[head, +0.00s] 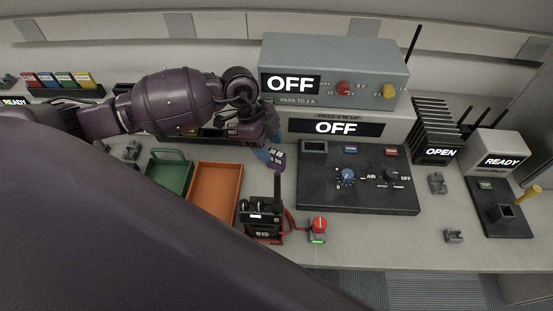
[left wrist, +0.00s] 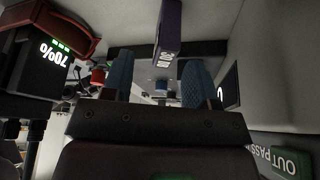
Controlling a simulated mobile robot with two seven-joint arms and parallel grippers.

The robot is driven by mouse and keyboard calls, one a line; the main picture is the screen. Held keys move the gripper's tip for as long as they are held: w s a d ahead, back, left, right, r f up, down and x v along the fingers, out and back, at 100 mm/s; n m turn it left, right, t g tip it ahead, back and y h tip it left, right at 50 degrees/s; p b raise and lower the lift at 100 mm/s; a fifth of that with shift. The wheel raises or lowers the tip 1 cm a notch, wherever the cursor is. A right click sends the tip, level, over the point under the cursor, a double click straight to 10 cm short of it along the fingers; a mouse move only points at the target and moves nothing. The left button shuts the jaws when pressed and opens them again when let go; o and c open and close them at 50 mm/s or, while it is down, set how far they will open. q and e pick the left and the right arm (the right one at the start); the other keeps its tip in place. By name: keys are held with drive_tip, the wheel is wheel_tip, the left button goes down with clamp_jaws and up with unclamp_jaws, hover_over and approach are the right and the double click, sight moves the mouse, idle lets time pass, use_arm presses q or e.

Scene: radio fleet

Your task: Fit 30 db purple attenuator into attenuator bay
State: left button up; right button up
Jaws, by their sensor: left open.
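My left gripper (head: 268,150) has blue fingertips and hangs above the bench, left of the dark console (head: 370,192). In the left wrist view its two fingers (left wrist: 153,82) stand apart. A purple block with a white label, likely the attenuator (left wrist: 167,38), shows between and beyond them. My right gripper is out of view.
A black radio (head: 262,218) with an upright antenna stands below the gripper, beside a red knob unit (head: 319,225). Green (head: 170,175) and orange (head: 215,190) trays lie left. A grey power supply (head: 330,60) is behind. A READY station (head: 500,160) stands right.

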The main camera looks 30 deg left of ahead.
sight(274, 152)
use_arm(q)
drive_tip(key=x, duration=0.3)
drive_tip(key=b+x, duration=0.1)
drive_tip(key=x, duration=0.1)
drive_tip(key=shift+w+a, duration=0.15)
drive_tip(key=shift+w, duration=0.2)
clamp_jaws()
